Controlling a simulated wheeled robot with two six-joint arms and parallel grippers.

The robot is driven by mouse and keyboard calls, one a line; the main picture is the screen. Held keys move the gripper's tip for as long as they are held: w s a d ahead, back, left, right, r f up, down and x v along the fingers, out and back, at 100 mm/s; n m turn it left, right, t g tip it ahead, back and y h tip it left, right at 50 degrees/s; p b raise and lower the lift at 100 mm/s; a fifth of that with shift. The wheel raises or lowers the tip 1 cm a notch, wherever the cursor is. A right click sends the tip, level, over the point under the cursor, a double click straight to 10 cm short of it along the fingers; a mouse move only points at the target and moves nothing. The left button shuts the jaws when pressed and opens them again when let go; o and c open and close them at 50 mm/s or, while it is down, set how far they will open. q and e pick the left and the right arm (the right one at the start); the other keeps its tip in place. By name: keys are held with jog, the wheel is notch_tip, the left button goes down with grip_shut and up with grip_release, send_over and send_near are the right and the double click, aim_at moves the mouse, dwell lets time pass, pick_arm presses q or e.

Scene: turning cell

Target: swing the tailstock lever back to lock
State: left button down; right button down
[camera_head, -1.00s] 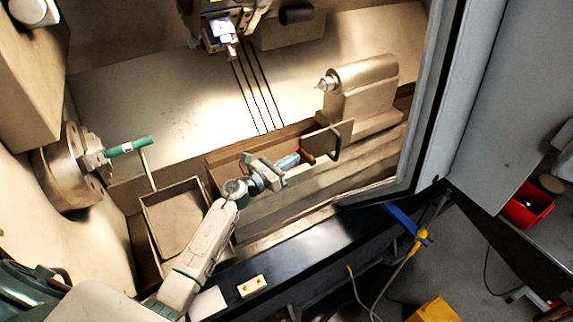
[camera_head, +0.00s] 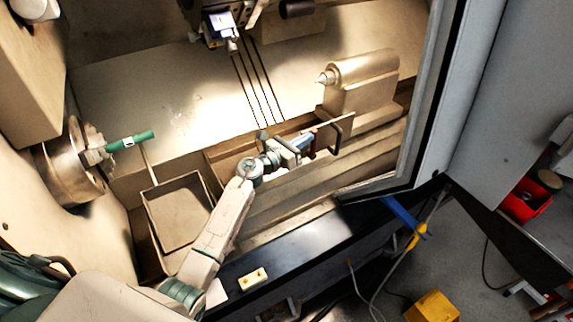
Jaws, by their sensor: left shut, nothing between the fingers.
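The tailstock (camera_head: 362,82) is the tan block with a pointed centre at the upper right of the lathe bed. A plate with a dark bent bar (camera_head: 343,135) stands at its near side. A small red piece, probably the lever's handle, shows beside the fingers of my left gripper (camera_head: 307,142) and is mostly hidden by them. The gripper is shut with nothing between its fingers and is close to the red piece. Whether they touch I cannot tell. My right gripper is out of view.
The chuck (camera_head: 70,165) holds a green-ended part (camera_head: 138,138) at the left. An open tray (camera_head: 180,212) lies below it. The tool turret (camera_head: 218,28) hangs above the bed. The door frame (camera_head: 425,110) bounds the right side.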

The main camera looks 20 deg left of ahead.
pick_arm(q)
jog(key=shift+r, duration=0.35)
